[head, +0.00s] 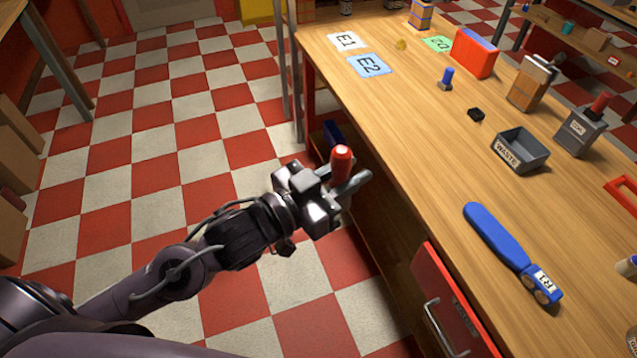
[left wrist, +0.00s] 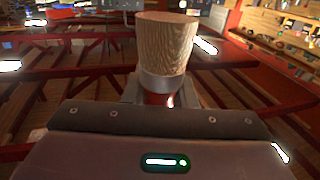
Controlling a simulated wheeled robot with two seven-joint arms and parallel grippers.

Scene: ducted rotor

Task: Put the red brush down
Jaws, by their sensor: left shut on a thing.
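The red brush (head: 341,162) is in my left gripper (head: 346,188), its rounded red end pointing up in the head view. The gripper is shut on it and holds it in the air, over the floor or beside the bench's left edge, apart from the top. In the left wrist view the brush (left wrist: 165,45) shows pale tan bristles, a metal band and a bit of red handle. The fingers hide part of the handle. My right gripper is not in view.
The wooden workbench (head: 420,150) carries a grey waste bin (head: 520,150), a blue paddle-like tool (head: 497,238), a red and blue box (head: 474,54), a grey holder (head: 580,132) and label cards E1 (head: 346,42) and E2 (head: 370,66). The left-middle of the top is clear. A red drawer (head: 445,305) juts out below.

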